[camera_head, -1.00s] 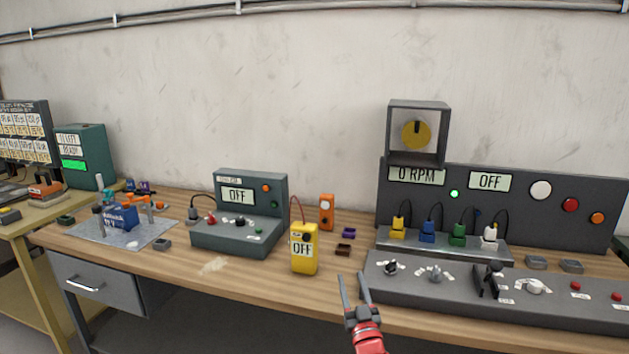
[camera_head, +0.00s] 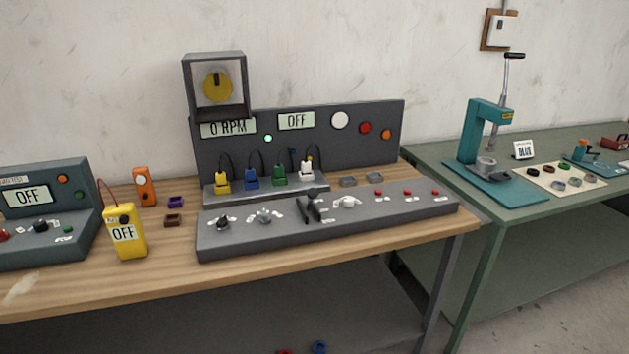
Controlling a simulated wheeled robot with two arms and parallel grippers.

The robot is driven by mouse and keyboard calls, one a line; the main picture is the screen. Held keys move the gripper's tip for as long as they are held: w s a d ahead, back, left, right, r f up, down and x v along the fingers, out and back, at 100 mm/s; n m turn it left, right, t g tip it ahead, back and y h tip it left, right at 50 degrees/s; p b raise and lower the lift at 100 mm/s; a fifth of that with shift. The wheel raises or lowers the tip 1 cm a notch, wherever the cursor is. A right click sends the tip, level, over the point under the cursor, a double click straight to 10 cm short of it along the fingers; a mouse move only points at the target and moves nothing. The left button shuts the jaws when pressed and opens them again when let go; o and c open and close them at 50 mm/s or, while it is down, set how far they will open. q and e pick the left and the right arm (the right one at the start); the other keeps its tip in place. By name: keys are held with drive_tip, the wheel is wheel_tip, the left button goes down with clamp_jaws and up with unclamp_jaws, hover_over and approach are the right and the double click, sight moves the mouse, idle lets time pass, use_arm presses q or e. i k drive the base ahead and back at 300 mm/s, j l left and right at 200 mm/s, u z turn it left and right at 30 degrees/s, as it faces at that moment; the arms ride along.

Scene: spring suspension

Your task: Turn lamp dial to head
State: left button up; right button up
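The long grey control panel (camera_head: 375,216) lies along the front of the wooden bench. It carries a black dial (camera_head: 222,222), a grey dial (camera_head: 264,217), a black lever (camera_head: 313,206), a white dial (camera_head: 347,202) and red buttons. The labels are too small to read, so I cannot tell which dial is the lamp dial. Behind it stands a dark upright panel (camera_head: 350,145) with a 0 RPM display (camera_head: 227,128), an OFF display (camera_head: 295,121), a lit green light (camera_head: 268,139) and white, red and orange round lamps. Neither gripper's fingers show in this view.
A yellow meter (camera_head: 125,232) reading OFF and a grey tester (camera_head: 45,240) stand at the left. A teal press (camera_head: 482,150) stands on the green table (camera_head: 540,215) at the right. A blue ring-like thing (camera_head: 318,346) shows low at the bottom edge.

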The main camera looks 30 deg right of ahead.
sight(348, 202)
drive_tip(key=z, duration=1.1)
